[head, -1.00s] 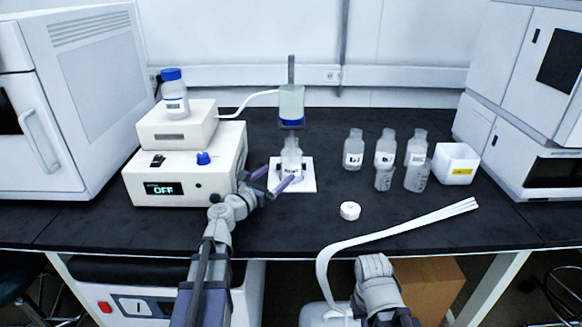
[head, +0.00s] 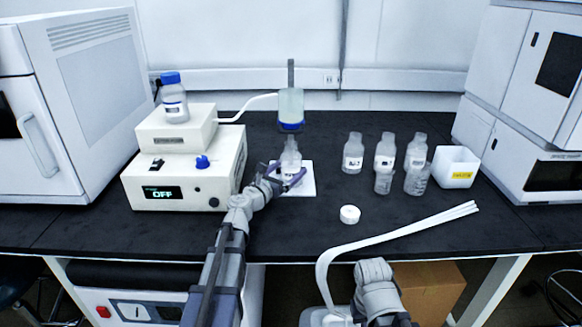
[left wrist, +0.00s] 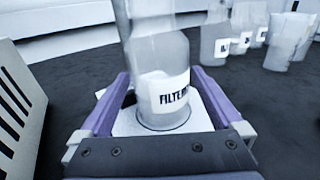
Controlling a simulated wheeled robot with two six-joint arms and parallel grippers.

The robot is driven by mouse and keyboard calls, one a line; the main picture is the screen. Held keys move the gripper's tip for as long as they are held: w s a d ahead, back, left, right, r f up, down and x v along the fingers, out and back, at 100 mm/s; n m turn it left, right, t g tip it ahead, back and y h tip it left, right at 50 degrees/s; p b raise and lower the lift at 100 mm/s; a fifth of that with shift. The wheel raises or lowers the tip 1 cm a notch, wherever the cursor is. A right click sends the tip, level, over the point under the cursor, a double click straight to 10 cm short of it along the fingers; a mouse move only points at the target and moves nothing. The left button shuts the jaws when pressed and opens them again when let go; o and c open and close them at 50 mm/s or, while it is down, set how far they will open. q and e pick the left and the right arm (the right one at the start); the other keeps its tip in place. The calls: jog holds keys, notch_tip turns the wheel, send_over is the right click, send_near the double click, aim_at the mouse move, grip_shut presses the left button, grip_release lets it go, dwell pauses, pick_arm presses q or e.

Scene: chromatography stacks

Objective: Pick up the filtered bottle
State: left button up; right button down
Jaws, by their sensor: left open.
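The filtered bottle (head: 290,158) is clear, with a white label, and stands upright on a white plate (head: 306,182) below a blue and clear filter unit (head: 291,108). In the left wrist view the filtered bottle (left wrist: 160,70) stands between my fingers, its label partly reading "FILTE". My left gripper (head: 285,180) is open, with purple fingers on either side of the bottle; it also shows in the left wrist view (left wrist: 165,112). I cannot tell whether either finger touches the glass. My right gripper is not clearly in view; only part of that arm shows at the bottom.
A pump box (head: 184,182) reading OFF stands left of my left arm, with a blue-capped bottle (head: 173,98) on top. Several labelled bottles and beakers (head: 385,152) and a white bin (head: 457,168) stand right. A white cap (head: 350,214) lies in front.

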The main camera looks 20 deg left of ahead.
pick_arm(q)
jog(key=shift+w+d, duration=0.2)
jog(key=shift+w, duration=0.45)
jog(key=shift+c, duration=0.2)
jog(key=c, duration=1.4)
jog(key=shift+c, duration=0.2)
jog(key=shift+r, duration=0.2)
